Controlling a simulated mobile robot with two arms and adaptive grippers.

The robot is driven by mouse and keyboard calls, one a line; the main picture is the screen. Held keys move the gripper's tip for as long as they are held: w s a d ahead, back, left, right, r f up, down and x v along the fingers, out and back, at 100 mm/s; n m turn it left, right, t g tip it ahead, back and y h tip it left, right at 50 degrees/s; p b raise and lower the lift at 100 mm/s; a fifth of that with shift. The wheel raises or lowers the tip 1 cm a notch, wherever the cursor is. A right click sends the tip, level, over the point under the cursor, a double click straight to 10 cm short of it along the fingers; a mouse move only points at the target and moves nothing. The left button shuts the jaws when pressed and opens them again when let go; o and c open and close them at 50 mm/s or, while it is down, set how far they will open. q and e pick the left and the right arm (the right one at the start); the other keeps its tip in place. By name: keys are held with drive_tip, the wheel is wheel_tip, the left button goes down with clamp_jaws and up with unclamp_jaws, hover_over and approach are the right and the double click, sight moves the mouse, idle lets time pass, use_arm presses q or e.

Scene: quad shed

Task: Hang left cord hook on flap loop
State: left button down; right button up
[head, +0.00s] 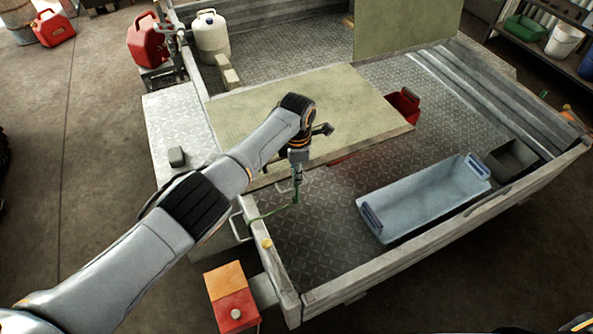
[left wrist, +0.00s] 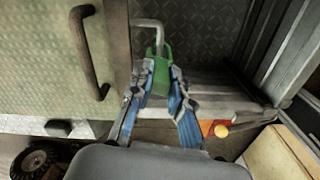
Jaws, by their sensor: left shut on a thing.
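My left gripper (head: 297,184) is over the left side of the trailer bed, by the near edge of the tan flap (head: 245,120). In the left wrist view its blue-padded fingers (left wrist: 160,98) are shut on the green body of the cord hook (left wrist: 161,77). A pale metal hook (left wrist: 148,23) curves up from that body. The dark flap loop (left wrist: 88,52) stands on the flap, left of the hook and apart from it in that view. In the head view I cannot make out the loop. My right gripper is not in view.
A blue bin (head: 425,199) and a dark box (head: 513,159) stand at the bed's right. A red can (head: 404,104) is partly behind the flap. A yellow knob (head: 266,243) sits on the side rail, above a red and orange box (head: 231,293). The bed between is clear.

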use_arm(q)
drive_tip(key=shift+f+b, duration=0.3)
drive_tip(key=shift+f, duration=0.2)
drive_tip(key=c, duration=1.2)
unclamp_jaws()
drive_tip(key=shift+o, duration=0.6)
drive_tip(key=o, duration=0.4)
drive_tip(key=shift+r, duration=0.1)
wheel_tip(320, 180, up, 9)
drive_tip(key=p, duration=0.9)
drive_tip(key=shift+p, duration=0.3)
